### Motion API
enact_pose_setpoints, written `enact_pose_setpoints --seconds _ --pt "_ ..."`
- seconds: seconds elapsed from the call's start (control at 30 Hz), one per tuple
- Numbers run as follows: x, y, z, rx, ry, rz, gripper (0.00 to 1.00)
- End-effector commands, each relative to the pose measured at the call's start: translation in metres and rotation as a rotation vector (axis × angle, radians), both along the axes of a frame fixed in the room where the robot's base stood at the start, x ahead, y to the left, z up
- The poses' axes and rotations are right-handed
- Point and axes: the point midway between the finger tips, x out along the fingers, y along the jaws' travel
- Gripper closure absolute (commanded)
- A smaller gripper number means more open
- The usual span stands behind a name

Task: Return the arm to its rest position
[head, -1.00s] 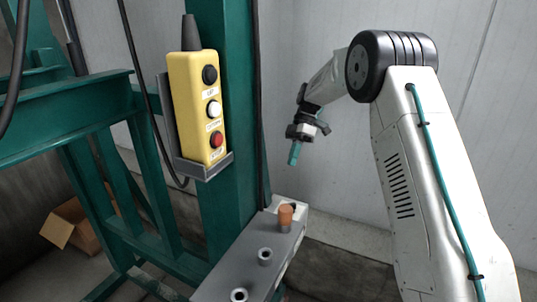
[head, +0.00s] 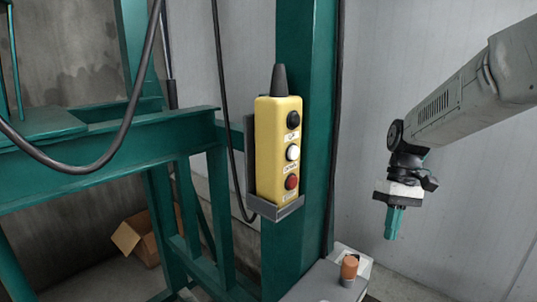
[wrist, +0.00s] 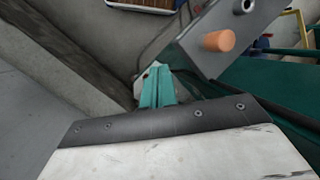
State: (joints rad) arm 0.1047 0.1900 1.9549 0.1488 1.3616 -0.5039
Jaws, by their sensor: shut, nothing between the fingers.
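My gripper (head: 394,222) hangs at the right of the head view, pointing down, its teal fingers shut together with nothing between them. It is to the right of the green post and apart from everything. In the wrist view my gripper (wrist: 155,88) shows as closed teal fingers. My arm comes in from the right edge of the head view, held above the gripper. The yellow control box (head: 278,150), with black, white and red buttons, sits upright in a grey holder on the post, well left of the gripper.
A green steel frame (head: 100,150) with the post (head: 305,130) fills the left and middle. A grey ledge (head: 315,285) bears an orange cylinder (head: 349,267), which also shows in the wrist view (wrist: 220,40). Black cables hang at left. A cardboard box (head: 135,240) lies behind. A pale wall is behind the arm.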

Motion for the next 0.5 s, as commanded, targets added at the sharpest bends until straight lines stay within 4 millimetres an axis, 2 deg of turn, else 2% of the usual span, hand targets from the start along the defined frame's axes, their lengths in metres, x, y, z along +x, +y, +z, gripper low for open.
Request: enact_pose_setpoints --seconds 0.03,0.2,0.5 --pt "-0.022 0.002 0.011 -0.036 -0.018 -0.047 1.00" --pt "-0.086 0.006 0.030 -0.142 -0.071 -0.198 1.00" --pt "-0.190 0.009 0.039 -0.242 -0.215 -0.364 1.00"
